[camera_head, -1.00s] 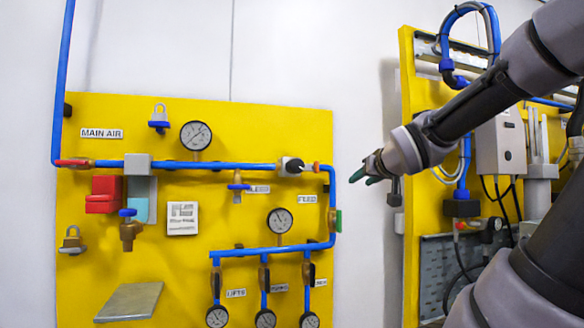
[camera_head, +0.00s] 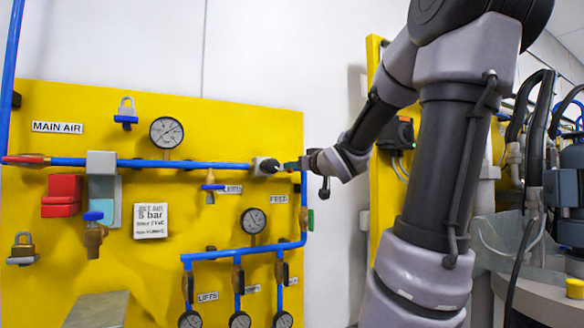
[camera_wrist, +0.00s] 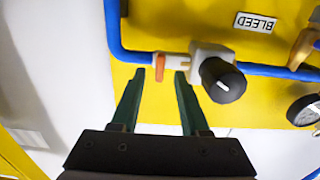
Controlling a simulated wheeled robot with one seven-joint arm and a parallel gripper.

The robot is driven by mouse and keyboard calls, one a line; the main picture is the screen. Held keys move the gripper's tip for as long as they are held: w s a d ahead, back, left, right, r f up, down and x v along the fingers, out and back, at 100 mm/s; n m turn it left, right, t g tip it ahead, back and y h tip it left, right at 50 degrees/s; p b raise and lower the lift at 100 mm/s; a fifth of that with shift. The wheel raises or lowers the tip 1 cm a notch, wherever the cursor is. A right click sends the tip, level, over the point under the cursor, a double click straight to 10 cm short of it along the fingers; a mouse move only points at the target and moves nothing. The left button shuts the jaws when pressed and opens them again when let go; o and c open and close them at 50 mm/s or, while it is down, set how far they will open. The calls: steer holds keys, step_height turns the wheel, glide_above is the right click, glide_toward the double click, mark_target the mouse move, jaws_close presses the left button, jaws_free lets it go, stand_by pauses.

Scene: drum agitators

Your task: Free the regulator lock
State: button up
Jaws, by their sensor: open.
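The regulator (camera_head: 264,166) sits on the blue pipe at the panel's right side, with a pale body and a black knob. In the wrist view its black knob (camera_wrist: 223,80) is just right of my right finger. A small orange tab (camera_wrist: 161,68), probably the regulator lock, is on the pipe beside the regulator. My gripper (camera_wrist: 160,77) is open, with green fingertips either side of the orange tab's line. I cannot tell whether the tips reach past it. In the head view my gripper (camera_head: 291,166) is close to the regulator's right side and hides the tab.
The yellow panel (camera_head: 110,240) carries blue pipes, a gauge (camera_head: 166,132) above and another gauge (camera_head: 254,220) below. The BLEED label (camera_wrist: 256,22) is near the regulator. A red lockout block (camera_head: 62,196) and padlocks are at left. White wall lies right of the panel.

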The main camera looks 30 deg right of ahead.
steer(key=shift+w, duration=1.25)
jaws_close()
steer(key=shift+n, duration=0.4)
steer(key=n, duration=1.7)
steer(key=shift+a+f, duration=0.2)
